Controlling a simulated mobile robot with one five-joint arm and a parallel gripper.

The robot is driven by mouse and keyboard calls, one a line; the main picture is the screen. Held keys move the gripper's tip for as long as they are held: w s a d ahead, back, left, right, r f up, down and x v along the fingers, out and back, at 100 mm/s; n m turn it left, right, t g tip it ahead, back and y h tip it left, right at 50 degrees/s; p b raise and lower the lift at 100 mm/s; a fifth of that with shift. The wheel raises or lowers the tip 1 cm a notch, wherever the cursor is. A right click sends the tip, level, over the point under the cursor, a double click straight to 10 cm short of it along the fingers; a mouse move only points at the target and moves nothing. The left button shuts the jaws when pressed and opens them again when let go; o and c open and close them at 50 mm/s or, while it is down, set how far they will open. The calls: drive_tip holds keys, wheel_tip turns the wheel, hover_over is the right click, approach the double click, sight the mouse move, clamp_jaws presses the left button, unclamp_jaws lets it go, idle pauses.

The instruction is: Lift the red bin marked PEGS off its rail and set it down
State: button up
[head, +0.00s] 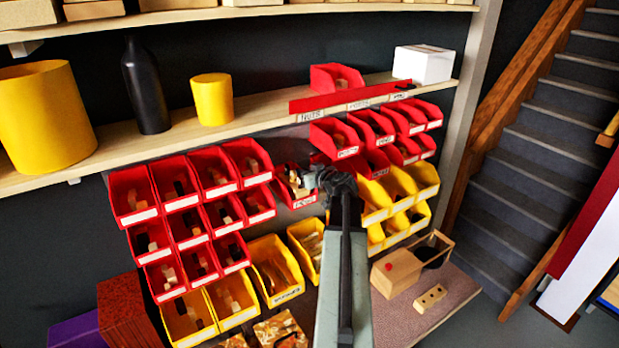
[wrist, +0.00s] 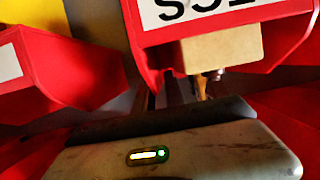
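A red bin (head: 283,184) with a white front label hangs in the middle of the rack in the head view, with tan and dark pieces in it. Its label is too small to read surely, but looks like PEGS. My gripper (head: 336,184) is at the right side of this bin, and my arm hides what lies behind it. In the wrist view a red bin (wrist: 155,55) shows close up at the top, its partly cut-off lettering upside down, with a tan block below the label. The fingertips are not clearly visible, so I cannot tell whether they grip the bin.
Red bins (head: 133,199) hang at left and more red bins (head: 372,128) at right. Yellow bins (head: 271,270) stand below. A shelf (head: 270,112) runs above with a black bottle (head: 146,88). A wooden box (head: 396,272) and a drilled block (head: 430,298) are at lower right.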

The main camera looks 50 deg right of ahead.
clamp_jaws()
idle(3.3)
drive_tip(key=shift+r+p, duration=0.85)
drive_tip(key=shift+p, duration=0.1)
idle(0.4)
drive_tip(key=shift+s+a, duration=0.25)
drive_tip(key=shift+s, duration=0.5)
drive_tip(key=shift+s+a, duration=0.2)
drive_tip(key=shift+s, duration=0.5)
idle(1.0)
